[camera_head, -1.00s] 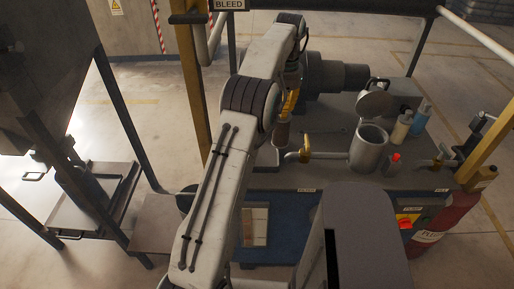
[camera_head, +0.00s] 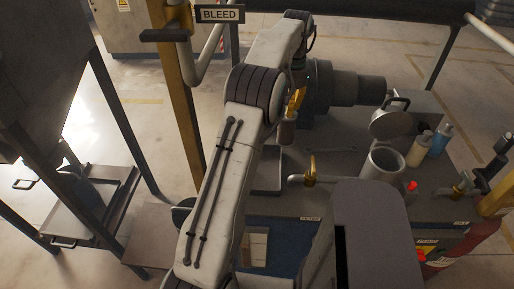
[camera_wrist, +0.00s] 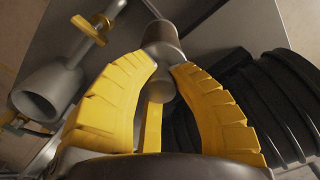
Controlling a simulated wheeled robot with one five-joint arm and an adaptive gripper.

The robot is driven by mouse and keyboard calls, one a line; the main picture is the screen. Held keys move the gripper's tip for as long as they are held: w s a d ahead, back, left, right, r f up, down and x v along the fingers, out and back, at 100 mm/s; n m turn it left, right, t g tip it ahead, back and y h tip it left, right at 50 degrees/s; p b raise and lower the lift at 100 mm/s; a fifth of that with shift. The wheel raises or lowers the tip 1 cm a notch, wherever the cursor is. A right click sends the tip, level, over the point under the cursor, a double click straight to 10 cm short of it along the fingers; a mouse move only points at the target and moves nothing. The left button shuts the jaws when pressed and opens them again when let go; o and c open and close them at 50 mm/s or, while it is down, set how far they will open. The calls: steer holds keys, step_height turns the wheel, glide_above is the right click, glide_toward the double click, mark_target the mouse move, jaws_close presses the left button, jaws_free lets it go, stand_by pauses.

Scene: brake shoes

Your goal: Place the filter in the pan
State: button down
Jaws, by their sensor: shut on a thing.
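My gripper (camera_wrist: 160,85) has yellow ridged fingers and is shut on a grey-brown cylinder, which I take to be the filter (camera_wrist: 162,42). In the head view the filter (camera_head: 287,133) hangs upright below my wrist, over the left part of the workbench. A shallow grey tray, likely the pan (camera_head: 267,187), lies on the bench below and left of the filter, partly hidden by my arm. Whether the filter's lower end touches anything cannot be told.
An open metal canister (camera_head: 383,172) with a raised lid stands right on the bench, with bottles (camera_head: 420,147) behind it. A yellow-handled valve (camera_head: 310,173) is in front. A dark motor (camera_head: 345,88) is behind. A yellow post (camera_head: 178,100) stands left.

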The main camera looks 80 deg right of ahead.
steer(key=w+a+f+b, duration=0.1)
steer(key=w+a+f, duration=0.4)
steer(key=w+f, duration=0.3)
steer(key=shift+w+f, duration=0.35)
steer(key=shift+f, duration=0.85)
steer(key=c, duration=1.1)
jaws_free()
steer(key=shift+r, duration=0.15)
steer(key=shift+r, duration=3.85)
